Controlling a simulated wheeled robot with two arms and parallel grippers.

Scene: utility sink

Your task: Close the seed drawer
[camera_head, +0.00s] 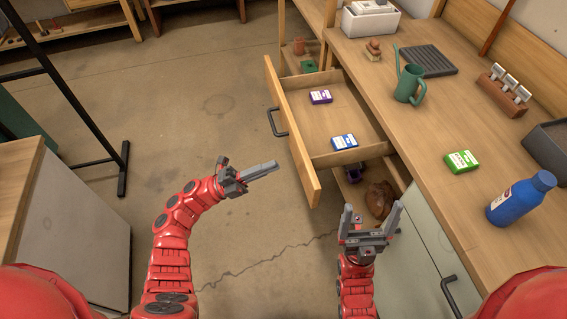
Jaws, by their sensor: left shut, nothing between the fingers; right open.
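The seed drawer (318,120) is pulled well out from the wooden bench, toward the left. Inside it lie a purple seed packet (320,97) and a blue seed packet (344,141). Its wooden front panel (296,140) carries a dark bar handle (277,122). My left gripper (272,168) is shut and empty, to the left of the front panel's near part and apart from it in the picture. My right gripper (371,217) is open and empty, below the drawer's near end in the picture, with its fingers pointing up.
The benchtop (420,130) holds a green watering can (409,80), a green packet (461,162) and a blue bottle (520,198). Below the drawer, a shelf holds a brown lumpy object (379,199). The floor left of the drawer is clear.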

